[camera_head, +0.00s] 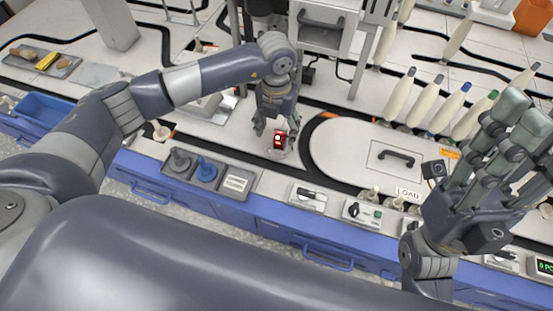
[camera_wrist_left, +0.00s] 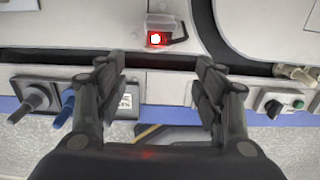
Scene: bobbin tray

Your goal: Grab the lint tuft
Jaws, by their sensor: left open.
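No lint tuft can be told for certain. A small white spot (camera_head: 278,138) shows on the red lit face of a small sensor box (camera_head: 279,144); whether it is lint or glare I cannot tell. In the left wrist view the white spot (camera_wrist_left: 155,39) sits on the red face of the grey box (camera_wrist_left: 160,23), ahead of and between my fingers. My left gripper (camera_head: 276,130) is open and empty, just above the box in the head view. Its spread fingers also show in the wrist view (camera_wrist_left: 157,75). My right gripper (camera_head: 482,150) is open and raised at the right, away from the box.
A grey tray (camera_head: 222,193) with dark and blue knobbed pieces lies in front of my left gripper. A rounded white cover (camera_head: 340,165) with a black handle is to the right. Several bobbins (camera_head: 425,105) stand behind it. Control switches (camera_head: 308,196) line the blue front edge.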

